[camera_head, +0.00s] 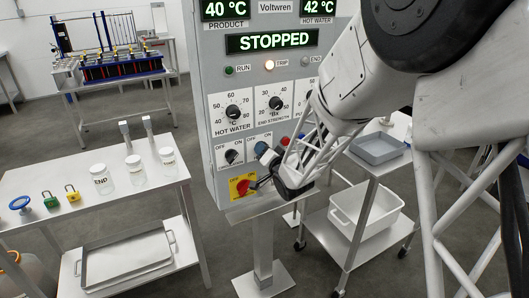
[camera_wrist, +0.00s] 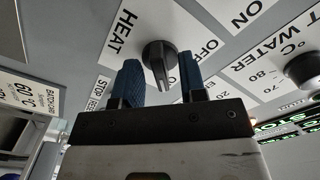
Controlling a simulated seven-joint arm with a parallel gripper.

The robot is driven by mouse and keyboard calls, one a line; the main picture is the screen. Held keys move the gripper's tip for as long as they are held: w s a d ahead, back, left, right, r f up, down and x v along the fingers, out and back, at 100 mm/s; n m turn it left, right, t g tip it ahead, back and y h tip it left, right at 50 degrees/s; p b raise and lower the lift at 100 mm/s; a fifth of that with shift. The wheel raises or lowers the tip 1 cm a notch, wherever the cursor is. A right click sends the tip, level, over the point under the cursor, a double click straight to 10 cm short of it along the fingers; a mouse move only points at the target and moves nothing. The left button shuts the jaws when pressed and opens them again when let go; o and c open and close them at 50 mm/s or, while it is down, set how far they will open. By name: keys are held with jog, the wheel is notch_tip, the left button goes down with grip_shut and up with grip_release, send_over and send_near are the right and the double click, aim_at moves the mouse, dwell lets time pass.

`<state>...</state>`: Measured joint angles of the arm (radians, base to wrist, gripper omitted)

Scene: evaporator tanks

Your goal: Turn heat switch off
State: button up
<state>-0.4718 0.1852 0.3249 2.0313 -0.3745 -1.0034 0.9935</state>
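The heat switch is a black rotary knob (camera_wrist: 159,60) on a white plate with HEAT, OFF and ON printed on it, seen in the wrist view. My gripper (camera_wrist: 162,82) is open there, one blue fingertip on each side of the knob with visible gaps. The knob's narrow grip extends toward my gripper; which label it is set to is hard to tell. In the head view my gripper (camera_head: 264,164) is at the lower part of the grey control panel (camera_head: 207,165), and it and the arm hide the heat switch.
Another OFF/ON knob (camera_head: 232,157) is on the panel's left, above a red knob on a yellow plate (camera_head: 242,188). The display (camera_head: 270,41) reads STOPPED. A metal table with jars (camera_head: 102,175) stands left; a cart with a grey tray (camera_head: 378,149) stands right.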

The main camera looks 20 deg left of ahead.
grip_shut()
jog(key=shift+n, duration=0.3)
jog(key=n, duration=1.7)
jog(key=shift+d, duration=0.1)
jog(key=shift+n, duration=0.3)
dwell(0.4)
